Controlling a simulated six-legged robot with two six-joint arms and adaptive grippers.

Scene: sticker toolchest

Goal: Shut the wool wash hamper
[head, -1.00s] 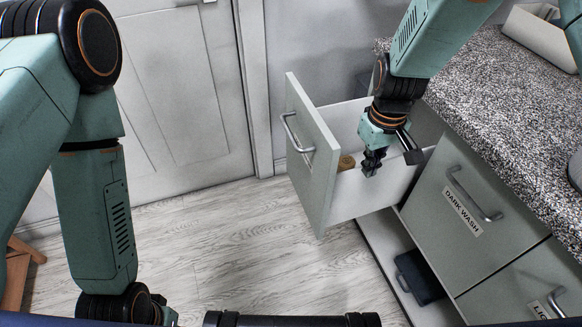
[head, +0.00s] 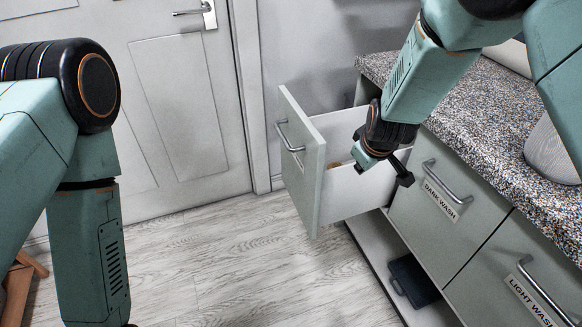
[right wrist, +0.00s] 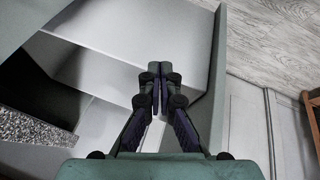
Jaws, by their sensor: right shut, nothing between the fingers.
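An open hamper drawer (head: 305,165) with a pale green front and a metal bar handle (head: 291,138) stands pulled out at the left end of the counter. Its label does not show, so I cannot read whether it is the wool wash one. My right gripper (right wrist: 155,92) is shut and empty, with its fingers together over the drawer, close behind the inner side of its front.
The shut dark wash hamper (head: 428,201) and light wash hamper (head: 505,285) stand to the right under the speckled counter (head: 480,120). A dark object (head: 412,281) lies on the low shelf. A door (head: 165,110) is behind; the wooden floor (head: 240,265) in front is clear.

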